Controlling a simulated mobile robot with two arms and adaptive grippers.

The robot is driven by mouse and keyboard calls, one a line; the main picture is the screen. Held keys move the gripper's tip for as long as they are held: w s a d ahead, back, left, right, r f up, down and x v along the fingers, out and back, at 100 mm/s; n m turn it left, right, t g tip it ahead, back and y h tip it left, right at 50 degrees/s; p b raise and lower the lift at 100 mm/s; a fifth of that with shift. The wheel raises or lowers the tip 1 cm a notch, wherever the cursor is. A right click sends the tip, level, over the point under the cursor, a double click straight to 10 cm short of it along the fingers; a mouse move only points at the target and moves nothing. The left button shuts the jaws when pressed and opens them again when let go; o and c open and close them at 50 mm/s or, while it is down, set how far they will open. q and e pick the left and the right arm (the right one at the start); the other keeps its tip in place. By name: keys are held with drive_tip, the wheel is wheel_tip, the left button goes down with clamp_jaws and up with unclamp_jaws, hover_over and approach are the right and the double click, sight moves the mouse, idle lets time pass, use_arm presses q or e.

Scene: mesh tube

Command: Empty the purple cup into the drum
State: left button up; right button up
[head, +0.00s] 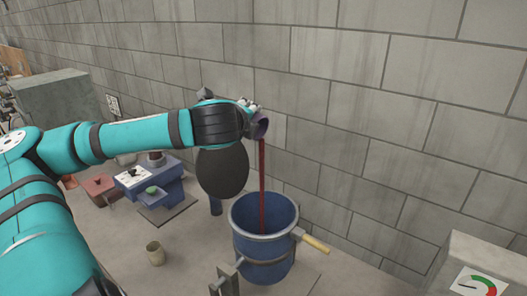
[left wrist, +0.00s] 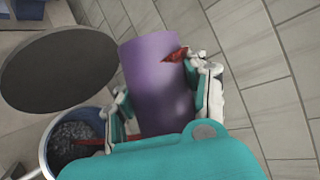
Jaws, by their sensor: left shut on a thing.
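The purple cup (head: 262,126) is tipped over in my left gripper (head: 250,108), high above the drum. A dark red stream (head: 262,185) falls from the cup into the open blue drum (head: 264,249). In the left wrist view the purple cup (left wrist: 157,85) sits between the fingers of my left gripper (left wrist: 165,95), with a red patch near one finger. The drum (left wrist: 52,130) shows at lower left there, with dark grey contents and a red streak by its rim. The inside of the cup is hidden. My right gripper is in neither view.
A dark round disc (head: 222,172) stands left of the drum, under my left forearm. A wooden handle (head: 315,243) sticks out right of the drum. A small tan cup (head: 155,253) stands at left front. A grey box with a gauge (head: 480,280) is at lower right. A block wall runs behind.

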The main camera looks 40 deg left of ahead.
use_arm(q)
drive_tip(key=shift+d+r, duration=0.1)
drive_tip(key=shift+r, duration=0.05)
drive_tip(key=shift+d+r+m+y, duration=0.1)
drive_tip(key=shift+m+y, duration=0.2)
drive_tip(key=shift+d+m+y, duration=0.15)
drive_tip(key=shift+m+y, duration=0.15)
drive_tip(key=shift+d+r+t+b, duration=0.15)
drive_tip(key=shift+r+t+b, duration=0.1)
drive_tip(key=shift+t+b, duration=0.05)
